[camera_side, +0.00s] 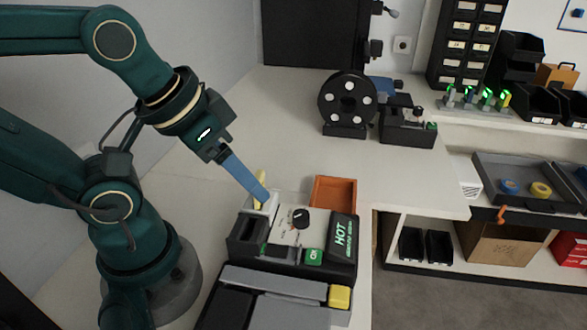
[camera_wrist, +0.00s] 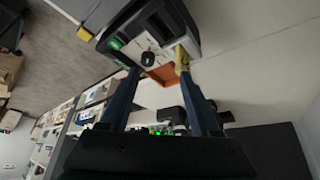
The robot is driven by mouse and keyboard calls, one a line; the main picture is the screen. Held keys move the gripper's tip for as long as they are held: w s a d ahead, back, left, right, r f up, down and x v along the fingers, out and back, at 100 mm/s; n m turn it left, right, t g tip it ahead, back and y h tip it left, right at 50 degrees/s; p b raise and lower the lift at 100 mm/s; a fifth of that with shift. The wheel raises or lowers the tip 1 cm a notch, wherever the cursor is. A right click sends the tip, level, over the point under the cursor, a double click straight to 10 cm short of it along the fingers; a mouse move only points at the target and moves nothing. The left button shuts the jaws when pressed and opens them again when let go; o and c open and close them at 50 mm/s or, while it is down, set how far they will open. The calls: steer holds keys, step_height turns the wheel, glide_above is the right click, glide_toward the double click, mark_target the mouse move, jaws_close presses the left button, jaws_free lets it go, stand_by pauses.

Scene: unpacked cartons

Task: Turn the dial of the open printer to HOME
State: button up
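The printer (camera_side: 343,238) is a black machine with a pale top panel, a "HOT" label and a green OK button (camera_side: 313,256). Its dial (camera_side: 301,217) is a round black knob on the pale panel; it also shows in the wrist view (camera_wrist: 149,57). The small dial markings are too small to read. My gripper (camera_side: 262,196) has long blue fingers and reaches down beside the panel, left of the dial. In the wrist view my gripper (camera_wrist: 158,72) is open, with nothing held between its fingers. A yellow part (camera_wrist: 181,58) stands by the right fingertip.
An orange tray (camera_side: 334,192) sits behind the printer. A grey unit with a yellow block (camera_side: 340,296) lies in front. A black spool (camera_side: 347,101) and a small black device (camera_side: 408,128) stand further back. The bench between them and the tray is clear.

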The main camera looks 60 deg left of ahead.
steer(key=n, duration=0.1)
steer(key=n+g, duration=0.5)
steer(key=n, duration=0.3)
glide_above(301, 214)
step_height(301, 214, down, 2)
steer(key=shift+f, duration=0.1)
step_height(301, 214, down, 2)
steer(key=shift+f+m+g, duration=0.1)
steer(key=shift+m+g, duration=0.2)
steer(key=shift+f, duration=2.05)
jaws_close()
